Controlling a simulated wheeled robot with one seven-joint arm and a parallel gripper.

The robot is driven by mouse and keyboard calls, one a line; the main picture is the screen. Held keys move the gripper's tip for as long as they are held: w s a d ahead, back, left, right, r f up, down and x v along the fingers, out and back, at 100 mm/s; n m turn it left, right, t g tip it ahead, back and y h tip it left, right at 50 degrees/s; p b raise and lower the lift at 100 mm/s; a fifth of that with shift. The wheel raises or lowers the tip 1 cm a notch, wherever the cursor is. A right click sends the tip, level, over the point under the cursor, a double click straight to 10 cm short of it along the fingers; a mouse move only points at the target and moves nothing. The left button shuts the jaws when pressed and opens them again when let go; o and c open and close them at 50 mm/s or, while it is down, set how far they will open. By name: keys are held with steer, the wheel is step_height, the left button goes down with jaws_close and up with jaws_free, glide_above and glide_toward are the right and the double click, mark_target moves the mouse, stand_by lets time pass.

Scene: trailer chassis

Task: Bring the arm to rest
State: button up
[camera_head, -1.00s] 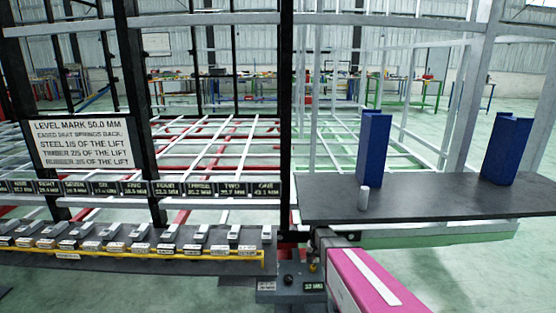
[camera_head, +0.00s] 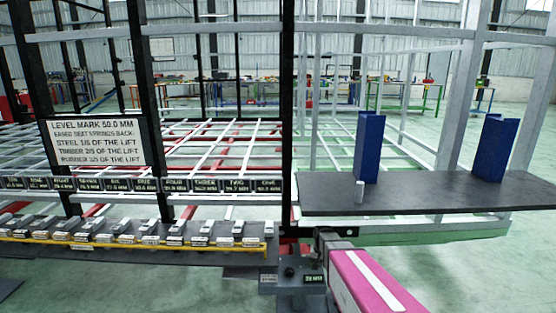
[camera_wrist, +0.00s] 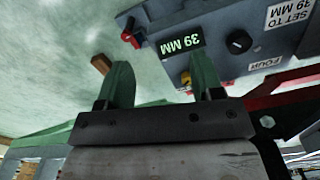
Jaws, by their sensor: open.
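My gripper (camera_wrist: 160,82) shows in the wrist view with its two green fingers apart and nothing between them. Beyond the fingertips is a grey control box (camera_wrist: 222,60) with a lit display (camera_wrist: 181,46) reading 39 MM, a black knob (camera_wrist: 238,41) and a red knob (camera_wrist: 130,38). In the head view my pink arm (camera_head: 372,282) reaches up from the bottom right toward the same grey box (camera_head: 288,283). My fingers are not clearly visible there. Whether they touch the box cannot be told.
A rack of several labelled blocks (camera_head: 150,240) runs along the left, under a white sign (camera_head: 97,142). Metal frame posts (camera_head: 287,110) stand close behind.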

steer(key=s+r+n, duration=0.2)
steer(key=s+r, duration=0.9)
steer(key=s, duration=0.5)
steer(key=shift+s+r, duration=0.15)
steer(key=shift+r, duration=0.25)
steer(key=shift+d, duration=0.1)
